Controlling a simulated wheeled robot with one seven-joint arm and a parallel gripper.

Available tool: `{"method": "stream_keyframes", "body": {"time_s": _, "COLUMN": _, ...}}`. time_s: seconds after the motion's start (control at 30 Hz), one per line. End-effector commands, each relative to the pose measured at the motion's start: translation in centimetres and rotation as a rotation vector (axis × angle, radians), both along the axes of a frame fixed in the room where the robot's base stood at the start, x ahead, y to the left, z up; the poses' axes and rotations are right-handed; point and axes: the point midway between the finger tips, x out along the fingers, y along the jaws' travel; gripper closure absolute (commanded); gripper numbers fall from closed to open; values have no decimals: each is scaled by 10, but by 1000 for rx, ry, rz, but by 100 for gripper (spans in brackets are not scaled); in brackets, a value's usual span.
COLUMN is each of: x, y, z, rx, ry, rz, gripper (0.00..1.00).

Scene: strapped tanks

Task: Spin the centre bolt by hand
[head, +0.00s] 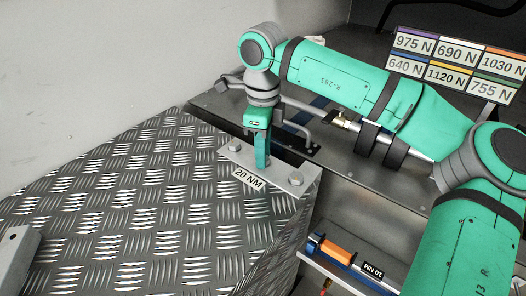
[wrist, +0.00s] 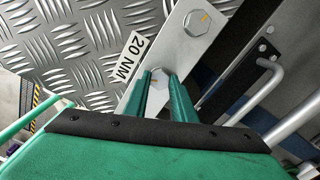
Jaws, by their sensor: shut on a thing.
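A flat metal bar (head: 309,182) lies on the tread plate, with a "20 NM" label (head: 249,178) along its near edge. Hex bolts show at its left end (head: 237,146) and right end (head: 296,178). My gripper (head: 262,164) points straight down at the bar's middle and hides the centre bolt in the head view. In the wrist view, the centre bolt (wrist: 158,76) sits between the two green fingers, which are shut on its head.
Tread plate (head: 130,200) spreads left of the bar. A bent metal handle (head: 305,130) stands close behind it. An orange and blue tool (head: 340,250) lies on a ledge in front, beside a "10 NM" label. A board of force labels (head: 457,65) is at the back right.

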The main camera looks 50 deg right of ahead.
Motion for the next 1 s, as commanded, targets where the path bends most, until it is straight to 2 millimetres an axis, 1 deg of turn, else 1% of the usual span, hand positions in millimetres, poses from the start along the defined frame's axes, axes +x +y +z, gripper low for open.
{"method": "stream_keyframes", "body": {"time_s": 0.3, "x": -1, "y": 0, "z": 0, "rx": 1, "ry": 1, "rz": 110, "gripper": 99}}
{"method": "stream_keyframes", "body": {"time_s": 0.8, "x": 1, "y": 1, "z": 1, "rx": -2, "ry": 0, "rz": 132, "gripper": 99}}
{"method": "stream_keyframes", "body": {"time_s": 0.83, "x": 1, "y": 1, "z": 1, "rx": -2, "ry": 0, "rz": 133, "gripper": 74}}
{"method": "stream_keyframes", "body": {"time_s": 0.9, "x": 1, "y": 1, "z": 0, "rx": -1, "ry": 1, "rz": 133, "gripper": 58}}
{"method": "stream_keyframes", "body": {"time_s": 1.0, "x": 1, "y": 2, "z": 0, "rx": -1, "ry": 1, "rz": 134, "gripper": 58}}
